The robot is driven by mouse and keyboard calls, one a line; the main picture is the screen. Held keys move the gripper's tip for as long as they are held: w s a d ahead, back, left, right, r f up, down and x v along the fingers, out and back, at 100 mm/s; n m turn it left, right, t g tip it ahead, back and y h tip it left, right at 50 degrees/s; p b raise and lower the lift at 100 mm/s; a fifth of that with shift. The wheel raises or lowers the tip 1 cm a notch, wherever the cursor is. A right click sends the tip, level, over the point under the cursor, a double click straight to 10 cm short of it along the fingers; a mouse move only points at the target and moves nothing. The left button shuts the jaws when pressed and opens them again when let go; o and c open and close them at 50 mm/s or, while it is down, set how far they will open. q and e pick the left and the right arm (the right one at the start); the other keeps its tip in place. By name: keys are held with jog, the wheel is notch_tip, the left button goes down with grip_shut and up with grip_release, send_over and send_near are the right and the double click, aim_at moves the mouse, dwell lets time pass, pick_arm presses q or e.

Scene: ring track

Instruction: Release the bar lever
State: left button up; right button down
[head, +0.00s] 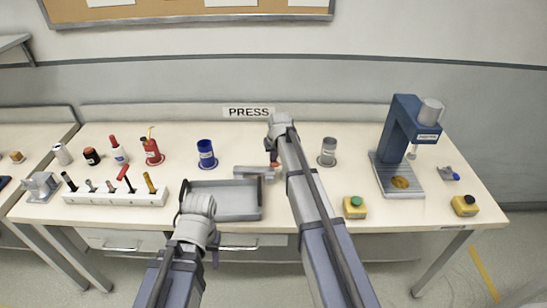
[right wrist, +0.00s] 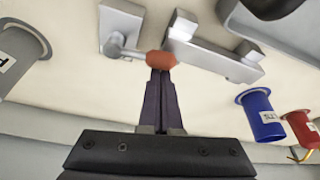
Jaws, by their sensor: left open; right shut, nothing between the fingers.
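The bar lever is a thin metal rod with an orange-red knob (right wrist: 160,62), running from a small grey block (right wrist: 120,28) in the right wrist view. A silver bar fixture (right wrist: 212,50) lies right beside the knob. In the head view the fixture (head: 252,172) sits behind the grey tray, partly hidden by my right arm. My right gripper (right wrist: 160,72) is shut, with nothing between its fingers. Its tips are at the knob's edge; whether they touch it I cannot tell. My left gripper (head: 198,205) is open over the tray's left front side; its fingertips are mostly hidden.
The grey tray (head: 238,217) stands at the table's front. A blue can (head: 206,154) is left of the fixture and a grey can (head: 328,152) right of it.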

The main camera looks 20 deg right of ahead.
jog(key=shift+s+n, duration=0.3)
jog(key=shift+n, duration=0.1)
jog(key=shift+s+a+n+y, duration=0.1)
jog(key=shift+s+n+y, duration=0.5)
jog(key=shift+n, duration=0.6)
jog(key=n, duration=0.1)
jog(key=s+n+y, duration=0.1)
jog(key=n, duration=0.1)
jog(key=s+n, duration=0.1)
jog(key=shift+s+d+n+g, duration=0.15)
jog(key=shift+d+n+g, duration=0.15)
jog(key=shift+g, duration=0.1)
jog(key=n, duration=0.1)
jog(key=s+n+g+y, duration=0.1)
jog(key=n, duration=0.1)
jog(key=shift+s+d+n, duration=0.25)
jog(key=shift+d+n, duration=0.05)
jog(key=shift+d, duration=0.1)
jog(key=n, duration=0.1)
jog(key=s+d+n, duration=0.1)
jog(key=shift+n+g+y, duration=0.3)
jog(key=shift+g, duration=0.1)
jog(key=shift+s+d, duration=0.2)
jog(key=shift+d, duration=0.1)
